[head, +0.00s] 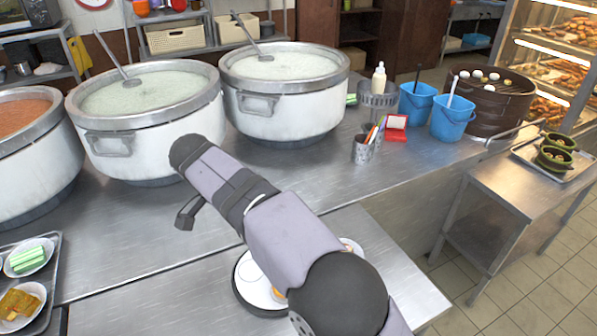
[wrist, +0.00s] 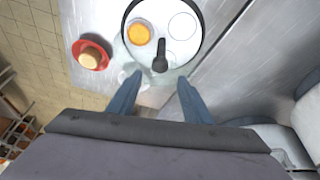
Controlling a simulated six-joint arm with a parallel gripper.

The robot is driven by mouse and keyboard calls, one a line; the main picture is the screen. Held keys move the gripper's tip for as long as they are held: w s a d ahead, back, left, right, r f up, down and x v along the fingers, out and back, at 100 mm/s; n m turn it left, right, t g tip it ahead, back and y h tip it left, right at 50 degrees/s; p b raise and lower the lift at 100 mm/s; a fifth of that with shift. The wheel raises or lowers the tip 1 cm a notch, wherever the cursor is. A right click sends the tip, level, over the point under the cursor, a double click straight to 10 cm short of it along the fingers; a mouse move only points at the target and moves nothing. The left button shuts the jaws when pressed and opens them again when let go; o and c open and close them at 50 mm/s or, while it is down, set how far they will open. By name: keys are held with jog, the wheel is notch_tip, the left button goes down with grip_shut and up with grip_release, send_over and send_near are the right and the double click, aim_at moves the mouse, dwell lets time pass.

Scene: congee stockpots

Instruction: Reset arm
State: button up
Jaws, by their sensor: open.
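In the head view my arm crosses the middle and partly covers the round tray (head: 247,291). I cannot make out the fingers there.
Large stockpots (head: 150,140) (head: 283,110) line the counter's back, two with ladles. A utensil cup (head: 362,150), blue buckets (head: 416,108) (head: 452,122) and a brown pot (head: 490,105) stand right. A food tray is lower left. A red dish (wrist: 91,60) shows in the wrist view.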

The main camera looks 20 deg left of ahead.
jog(key=w+d+f+n+g+p, duration=0.1)
jog(key=d+n, duration=0.1)
jog(key=d, duration=0.9)
jog(key=w+d+f+n+g+p, duration=0.1)
jog(key=w+d+f+g, duration=0.1)
jog(key=d, duration=1)
jog(key=s+d+f+n+y+p, duration=0.1)
jog(key=s+d+f, duration=0.2)
jog(key=s+d, duration=0.5)
jog(key=s+d+f+n+y, duration=0.1)
jog(key=s+d+f+n, duration=0.1)
jog(key=s+d, duration=0.6)
jog(key=shift+d+f+g+p, duration=0.4)
jog(key=shift+d+f, duration=0.1)
jog(key=shift+d, duration=0.25)
